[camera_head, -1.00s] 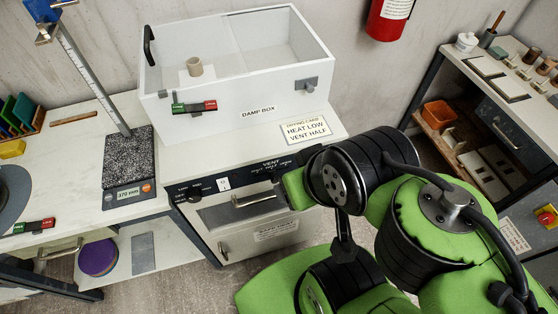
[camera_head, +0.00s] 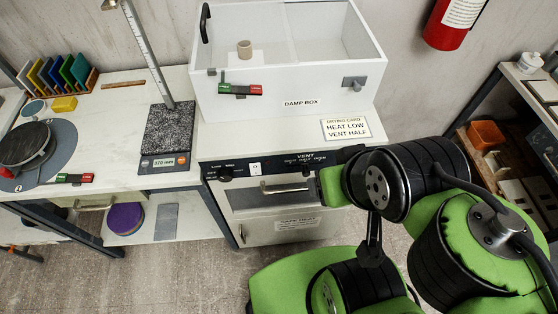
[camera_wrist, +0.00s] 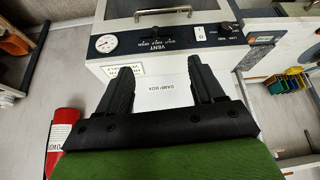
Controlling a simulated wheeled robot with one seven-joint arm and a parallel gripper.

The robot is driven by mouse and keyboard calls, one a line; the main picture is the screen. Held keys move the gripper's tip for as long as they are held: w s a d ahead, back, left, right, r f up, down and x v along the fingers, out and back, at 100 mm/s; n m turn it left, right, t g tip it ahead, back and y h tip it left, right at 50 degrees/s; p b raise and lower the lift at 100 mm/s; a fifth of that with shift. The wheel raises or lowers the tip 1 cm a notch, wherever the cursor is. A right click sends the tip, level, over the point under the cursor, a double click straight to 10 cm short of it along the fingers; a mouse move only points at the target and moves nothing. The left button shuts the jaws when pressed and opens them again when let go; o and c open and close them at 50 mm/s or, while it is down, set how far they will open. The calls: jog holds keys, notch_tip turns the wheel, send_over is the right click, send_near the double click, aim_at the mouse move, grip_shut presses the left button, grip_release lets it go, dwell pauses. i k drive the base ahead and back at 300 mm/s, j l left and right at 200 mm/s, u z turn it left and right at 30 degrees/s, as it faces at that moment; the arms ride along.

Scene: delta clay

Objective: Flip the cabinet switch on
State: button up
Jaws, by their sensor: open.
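The cabinet (camera_head: 275,228) is a white oven-like unit under the counter, with a dark control panel along its top edge. On that panel is a small white switch plate (camera_head: 256,169), right of a black knob (camera_head: 225,173). In the wrist view the switch (camera_wrist: 199,33) shows beyond the fingertips, beside the knob (camera_wrist: 226,29); its exact position is too small to tell. My gripper (camera_wrist: 160,72) is open and empty, its two black fingers spread apart and not visibly touching the panel. In the head view my arm hides the gripper and the panel's right end.
A white damp box (camera_head: 262,106) stands on the counter above the cabinet. The cabinet's handle (camera_head: 286,188) sticks out below the panel. A red extinguisher (camera_head: 447,24) hangs on the wall. Bare floor (camera_head: 180,270) lies in front.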

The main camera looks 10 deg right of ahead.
aim_at(256, 169)
jog(key=j+u, duration=0.9)
jog(key=k, duration=0.05)
